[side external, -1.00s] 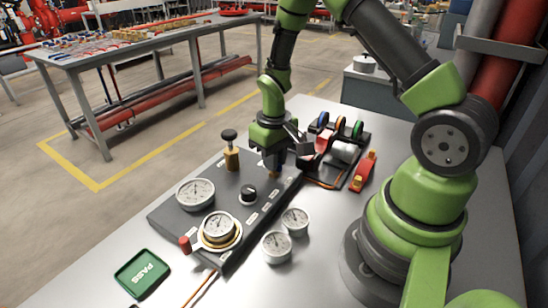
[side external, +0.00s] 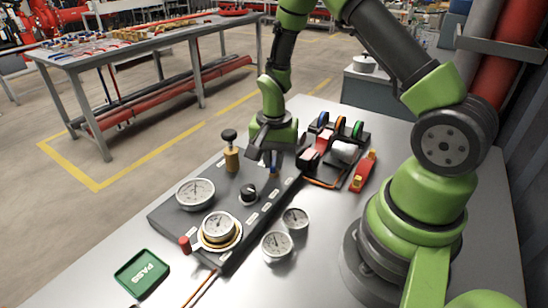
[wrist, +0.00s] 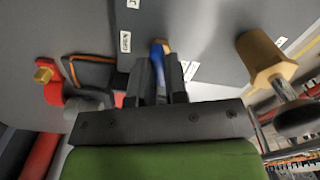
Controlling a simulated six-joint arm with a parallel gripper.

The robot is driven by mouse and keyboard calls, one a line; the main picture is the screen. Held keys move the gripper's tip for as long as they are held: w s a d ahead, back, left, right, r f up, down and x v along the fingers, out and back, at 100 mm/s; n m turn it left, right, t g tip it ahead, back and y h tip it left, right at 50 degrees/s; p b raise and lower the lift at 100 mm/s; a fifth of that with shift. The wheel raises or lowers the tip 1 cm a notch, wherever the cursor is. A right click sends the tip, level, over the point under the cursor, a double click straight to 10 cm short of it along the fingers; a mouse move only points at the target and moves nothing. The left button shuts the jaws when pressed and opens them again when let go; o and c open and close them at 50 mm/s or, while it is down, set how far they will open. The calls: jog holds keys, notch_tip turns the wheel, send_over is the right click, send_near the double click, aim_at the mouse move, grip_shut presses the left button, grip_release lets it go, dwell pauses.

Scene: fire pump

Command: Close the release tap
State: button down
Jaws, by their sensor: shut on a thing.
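The release tap shows in the wrist view as a blue handle (wrist: 157,52) with a bit of brass beside it, on the dark grey panel. In the side view a small blue part of it (side external: 273,171) shows below my gripper, at the far right end of the panel (side external: 210,255). My gripper (wrist: 162,72) is shut on the blue handle, with a finger on each side. In the side view my gripper (side external: 270,158) points down at the panel, and its fingers hide most of the tap. The tap's exact angle cannot be told.
A brass valve with a black knob (side external: 231,150) stands upright left of my gripper. The panel also carries gauges (side external: 219,230), a black knob (side external: 249,194) and a red knob (side external: 185,244). Reels (side external: 340,140) and a red tool (side external: 363,171) lie to the right. Two loose gauges (side external: 277,246) lie in front.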

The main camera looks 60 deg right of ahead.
aim_at(274, 161)
jog(key=shift+m, duration=2.2)
jog(key=c, duration=1.1)
grip_release()
jog(key=shift+c, duration=0.2)
notch_tip(274, 161, up, 10)
